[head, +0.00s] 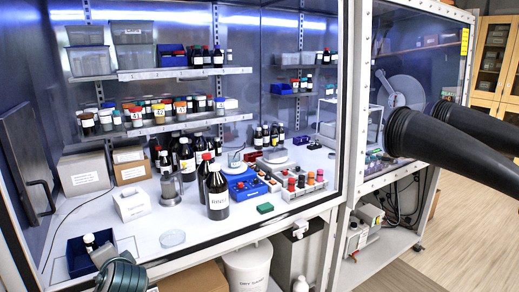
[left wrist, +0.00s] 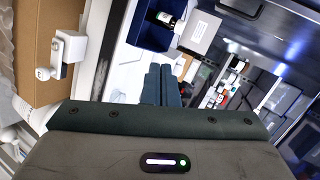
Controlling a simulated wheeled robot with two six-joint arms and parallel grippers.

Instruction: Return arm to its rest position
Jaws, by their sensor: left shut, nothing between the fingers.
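My left arm's dark teal end (head: 122,275) shows at the bottom left of the head view, in front of the cabinet's front edge. In the left wrist view the two dark fingers of my left gripper (left wrist: 161,85) lie side by side, closed, with nothing between them. Beyond them is a blue bin (left wrist: 140,38) holding a dark bottle with a white label (left wrist: 165,18). The same blue bin (head: 78,262) stands at the front left corner of the cabinet in the head view. My right gripper is not in view.
The cabinet worktop (head: 150,225) holds a petri dish (head: 172,238), a large brown bottle (head: 217,195) and a tube rack (head: 305,188). A white bucket (head: 247,268) and a cardboard box (head: 190,278) stand below. Black glove sleeves (head: 450,140) jut out at the right.

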